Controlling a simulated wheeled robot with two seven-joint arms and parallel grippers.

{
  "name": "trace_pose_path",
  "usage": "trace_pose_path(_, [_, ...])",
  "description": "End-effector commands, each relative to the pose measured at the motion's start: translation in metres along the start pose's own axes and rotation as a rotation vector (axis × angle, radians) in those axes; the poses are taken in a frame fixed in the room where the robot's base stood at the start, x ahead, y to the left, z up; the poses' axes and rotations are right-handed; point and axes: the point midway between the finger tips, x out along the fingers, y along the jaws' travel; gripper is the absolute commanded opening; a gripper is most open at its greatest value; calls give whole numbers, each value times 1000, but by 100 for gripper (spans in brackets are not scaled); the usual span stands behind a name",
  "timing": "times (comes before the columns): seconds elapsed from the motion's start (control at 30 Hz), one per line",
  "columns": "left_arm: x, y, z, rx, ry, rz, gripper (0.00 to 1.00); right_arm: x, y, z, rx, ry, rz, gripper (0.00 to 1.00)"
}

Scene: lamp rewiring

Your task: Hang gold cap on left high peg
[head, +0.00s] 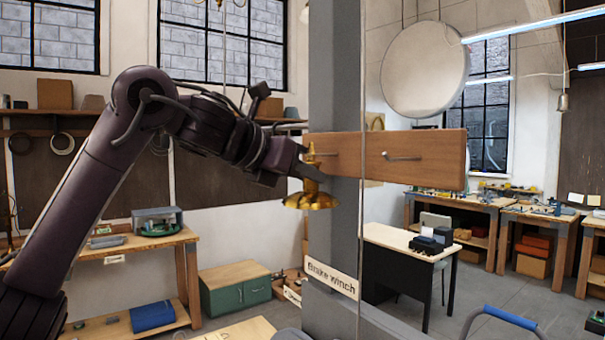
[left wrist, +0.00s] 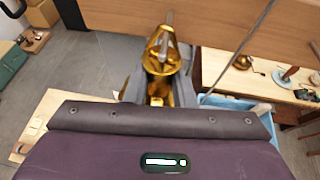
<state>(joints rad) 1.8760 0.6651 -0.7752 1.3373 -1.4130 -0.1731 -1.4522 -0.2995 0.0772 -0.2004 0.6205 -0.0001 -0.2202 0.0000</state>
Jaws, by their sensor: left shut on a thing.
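The gold cap (head: 311,192) hangs upright, flared rim down, at the left end of a wooden peg board (head: 440,158) on a grey post. My left gripper (head: 305,172) reaches in from the left and is shut on the cap's narrow upper part. The left peg (head: 325,154) sticks out close to the cap's top; the right peg (head: 403,157) is bare. In the left wrist view, the gold cap (left wrist: 160,60) sits between the grey fingers, and the metal peg (left wrist: 169,20) overlaps its looped top. Whether the peg passes through the loop is unclear. My right gripper is out of view.
The grey post (head: 336,240) bears a "Brake Winch" label (head: 331,279). A thin cable (head: 362,220) runs vertically just in front of the board. Workbenches stand left (head: 115,247) and right (head: 480,203), with a black-fronted desk (head: 400,265) behind. Air below the cap is clear.

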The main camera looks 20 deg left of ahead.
Motion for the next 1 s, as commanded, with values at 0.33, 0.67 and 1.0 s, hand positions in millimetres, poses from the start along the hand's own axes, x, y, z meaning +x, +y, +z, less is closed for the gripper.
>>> trace_pose_path(0.33, [-1, -1, 1, 0, -2, 0, 0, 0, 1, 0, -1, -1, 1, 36])
trace_pose_path(0.67, [1, -1, -2, 0, -1, 0, 0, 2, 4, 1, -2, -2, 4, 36])
trace_pose_path(1.0, [6, -1, -11, -1, -2, 0, 0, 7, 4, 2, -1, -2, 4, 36])
